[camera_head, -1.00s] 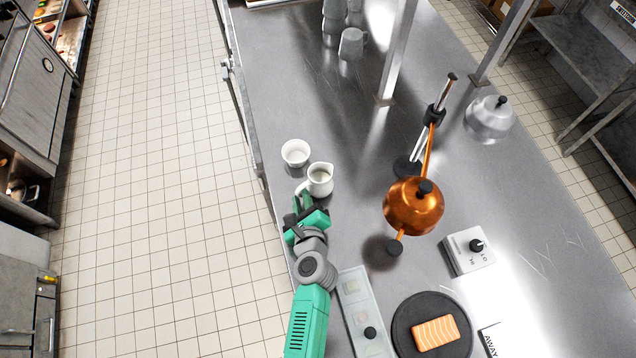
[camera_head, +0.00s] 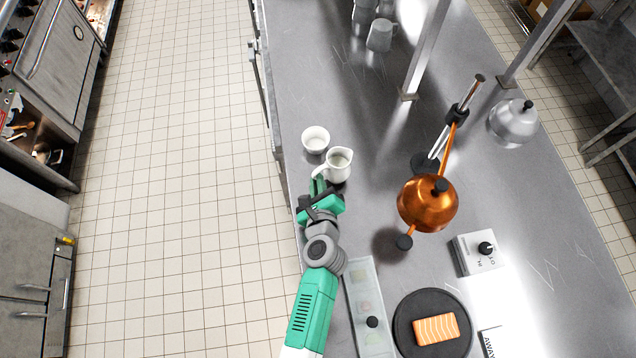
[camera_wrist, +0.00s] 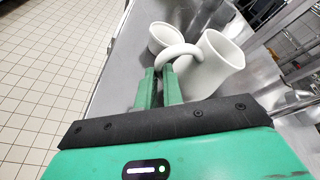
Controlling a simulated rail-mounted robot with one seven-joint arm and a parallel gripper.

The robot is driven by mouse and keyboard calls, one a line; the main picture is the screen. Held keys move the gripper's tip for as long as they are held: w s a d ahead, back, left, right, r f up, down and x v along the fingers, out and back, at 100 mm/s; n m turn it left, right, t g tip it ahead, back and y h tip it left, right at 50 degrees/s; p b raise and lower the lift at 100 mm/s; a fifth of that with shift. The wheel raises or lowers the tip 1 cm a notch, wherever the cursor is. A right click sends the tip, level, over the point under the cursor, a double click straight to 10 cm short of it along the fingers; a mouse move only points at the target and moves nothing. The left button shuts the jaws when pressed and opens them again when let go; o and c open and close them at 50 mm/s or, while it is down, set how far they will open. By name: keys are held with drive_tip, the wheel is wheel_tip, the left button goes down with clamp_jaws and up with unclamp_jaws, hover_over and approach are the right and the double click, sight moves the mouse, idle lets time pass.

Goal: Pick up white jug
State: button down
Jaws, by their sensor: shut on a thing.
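The white jug (camera_head: 339,164) stands upright near the left edge of the steel counter (camera_head: 360,110), its handle towards my arm. In the wrist view the jug (camera_wrist: 222,62) is at the upper right, and its curved handle reaches left to my fingers. My gripper (camera_head: 318,187) is shut on the jug's handle. In the wrist view the green fingertips (camera_wrist: 159,73) are close together at the handle's end; the exact contact is partly hidden. I cannot tell whether the jug's base is clear of the counter.
A small white bowl (camera_head: 315,139) sits just beyond the jug. A control box (camera_head: 478,253), a long tray (camera_head: 369,310) and a dark round plate (camera_head: 402,335) with salmon are nearer. Grey mugs (camera_head: 380,36) stand far back.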

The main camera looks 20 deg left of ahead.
drive_tip(key=shift+r, duration=0.75)
drive_tip(key=s+d, duration=0.1)
drive_tip(key=s, duration=0.3)
drive_tip(key=s+d, duration=0.2)
drive_tip(key=s, duration=0.1)
drive_tip(key=s+d, duration=0.2)
drive_tip(key=s, duration=0.2)
drive_tip(key=shift+s+d+r, duration=0.1)
drive_tip(key=shift+s+r, duration=0.2)
drive_tip(key=shift+r, duration=0.1)
drive_tip(key=shift+f+v, duration=0.15)
drive_tip(key=shift+v, duration=0.65)
drive_tip(key=shift+f+v, duration=0.1)
drive_tip(key=shift+v, duration=0.75)
drive_tip(key=shift+s, duration=0.15)
